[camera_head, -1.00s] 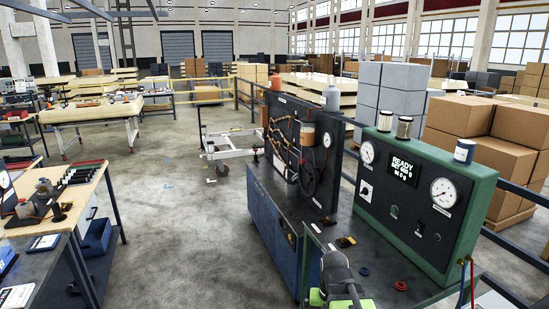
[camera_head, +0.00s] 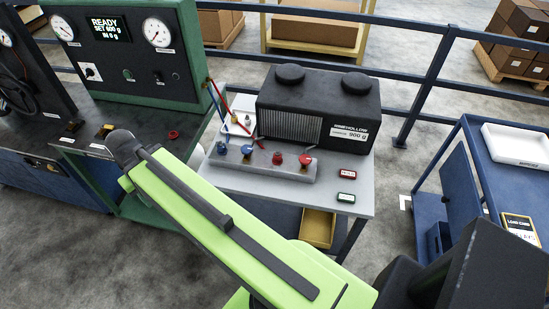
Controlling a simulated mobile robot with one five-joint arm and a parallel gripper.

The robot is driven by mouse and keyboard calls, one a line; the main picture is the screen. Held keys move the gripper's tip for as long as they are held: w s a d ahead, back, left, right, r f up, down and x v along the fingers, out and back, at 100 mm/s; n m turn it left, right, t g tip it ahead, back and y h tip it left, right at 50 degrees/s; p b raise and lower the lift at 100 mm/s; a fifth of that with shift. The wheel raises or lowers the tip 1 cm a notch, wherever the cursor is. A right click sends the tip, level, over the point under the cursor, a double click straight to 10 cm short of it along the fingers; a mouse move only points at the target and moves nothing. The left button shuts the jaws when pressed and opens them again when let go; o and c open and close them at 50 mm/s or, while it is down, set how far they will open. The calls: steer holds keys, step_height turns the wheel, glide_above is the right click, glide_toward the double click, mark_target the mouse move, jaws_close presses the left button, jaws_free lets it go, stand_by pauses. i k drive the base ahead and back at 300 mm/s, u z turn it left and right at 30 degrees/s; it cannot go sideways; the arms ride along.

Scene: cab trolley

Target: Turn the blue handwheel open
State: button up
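A small blue handwheel (camera_head: 221,146) sits at the left end of a grey manifold block (camera_head: 262,168) on a light grey bench. A second blue knob or wheel (camera_head: 247,151) on a brass-coloured stem stands just right of it. Two red wheels, a nearer one (camera_head: 278,158) and one further right (camera_head: 305,160), are on the same block. My green arm crosses in front of the bench from bottom right to upper left. I see no gripper fingers, and nothing of mine visibly touches the wheels.
A black machine labelled 900 g (camera_head: 318,108) stands behind the manifold. A green gauge panel (camera_head: 130,60) is at upper left, with red and blue hoses at its right edge. A blue trolley with a white tray (camera_head: 518,146) is at right. Open floor lies between bench and trolley.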

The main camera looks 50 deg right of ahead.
mark_target(247, 149)
steer(key=z, duration=1.4)
